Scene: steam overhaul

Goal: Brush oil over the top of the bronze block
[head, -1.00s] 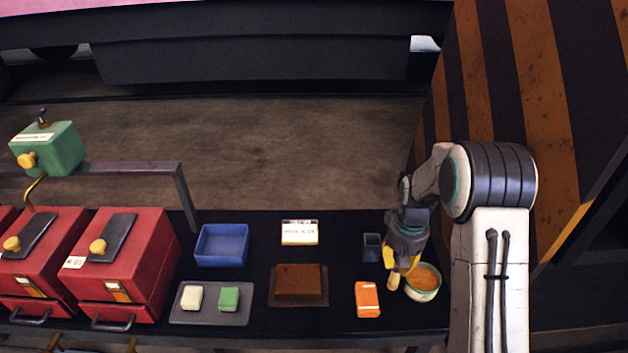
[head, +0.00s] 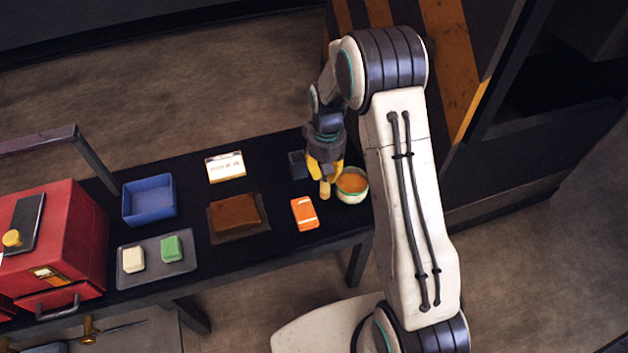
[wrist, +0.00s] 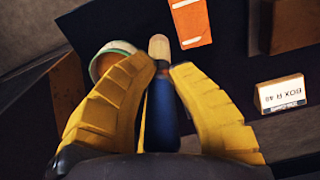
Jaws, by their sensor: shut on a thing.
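The bronze block (head: 236,214) lies flat on a dark tray on the black bench, left of my gripper; part of it shows at the upper right of the wrist view (wrist: 295,24). My gripper (head: 325,172) has yellow fingers shut on a brush, whose blue handle (wrist: 160,115) is between them in the wrist view. The brush's pale tip (head: 325,188) points down beside the left rim of a bowl of orange-brown oil (head: 352,184). The bowl also shows in the wrist view (wrist: 112,60). Whether the tip touches anything cannot be told.
An orange packet (head: 304,213) lies between block and bowl. A dark cup (head: 298,165) and a label card (head: 225,167) stand behind. A blue bin (head: 149,200), a grey tray (head: 180,269) with two small bars, and a red box (head: 60,245) are at left.

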